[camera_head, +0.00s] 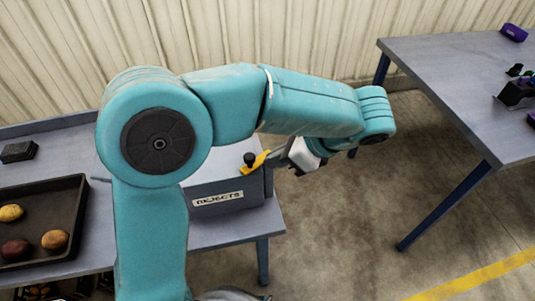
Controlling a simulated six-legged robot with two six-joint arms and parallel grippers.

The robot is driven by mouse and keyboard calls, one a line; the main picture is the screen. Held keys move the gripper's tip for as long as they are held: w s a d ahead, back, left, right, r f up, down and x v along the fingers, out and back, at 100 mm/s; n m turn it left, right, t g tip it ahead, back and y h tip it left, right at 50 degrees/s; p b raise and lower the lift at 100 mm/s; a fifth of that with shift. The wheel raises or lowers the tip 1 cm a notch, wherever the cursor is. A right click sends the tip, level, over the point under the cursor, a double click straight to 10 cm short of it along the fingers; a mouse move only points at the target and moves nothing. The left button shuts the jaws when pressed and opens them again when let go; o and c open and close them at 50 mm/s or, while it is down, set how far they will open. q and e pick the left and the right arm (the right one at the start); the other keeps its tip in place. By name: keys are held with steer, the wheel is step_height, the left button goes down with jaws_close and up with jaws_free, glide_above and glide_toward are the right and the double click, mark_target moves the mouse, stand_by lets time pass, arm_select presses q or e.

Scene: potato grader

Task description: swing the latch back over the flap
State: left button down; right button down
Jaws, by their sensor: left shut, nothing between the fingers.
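The yellow latch (259,160) is on the grey box labelled REJECTS (205,212), near the box's right end, with a black knob (249,158) at its left end. My left gripper (284,157) is just right of the latch, shut with nothing in it. Its fingertips are small and partly hidden, so I cannot tell if they touch the latch. My teal left arm covers much of the box's top and left side. I cannot make out the flap clearly. My right gripper is not in view.
A dark tray (84,215) with several potatoes sits on the left table, and a black block (19,151) lies behind it. A second grey table (440,62) with purple and dark items stands at the right. Open concrete floor lies between the tables.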

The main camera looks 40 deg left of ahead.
arm_select(q)
steer(key=shift+s+a, duration=0.5)
steer(key=shift+a, duration=0.3)
steer(key=shift+w+a, duration=0.15)
steer(key=shift+m, duration=0.3)
